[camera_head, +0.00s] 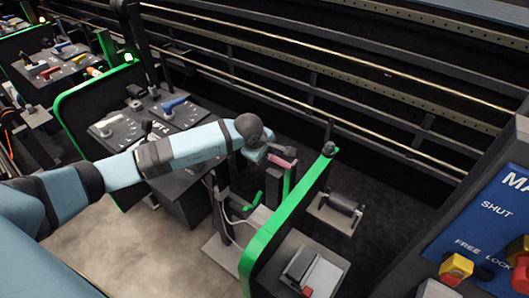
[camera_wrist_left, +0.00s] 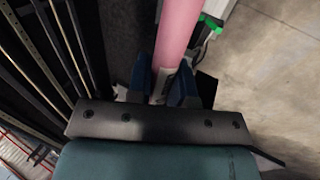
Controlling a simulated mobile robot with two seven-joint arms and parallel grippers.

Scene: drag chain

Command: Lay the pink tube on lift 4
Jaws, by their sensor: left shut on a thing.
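The pink tube (camera_head: 281,160) is at the end of my left arm, over a narrow stand in the middle of the head view. In the left wrist view the pink tube (camera_wrist_left: 178,35) runs up from between the fingers and out of the top edge. My left gripper (camera_head: 268,152) is shut on it; its two dark blue fingers (camera_wrist_left: 163,82) lie on either side. A grey stand (camera_head: 228,218) with green parts is below and beside the gripper. I cannot tell whether the tube touches it. A panel (camera_head: 158,130) carries partly hidden lettering that seems to end in 4. My right gripper is not in view.
A green-edged partition (camera_head: 283,228) stands just right of the gripper, and another (camera_head: 72,100) is to the left. Long rails (camera_head: 330,75) cross the back. A blue panel (camera_head: 495,225) fills the right edge.

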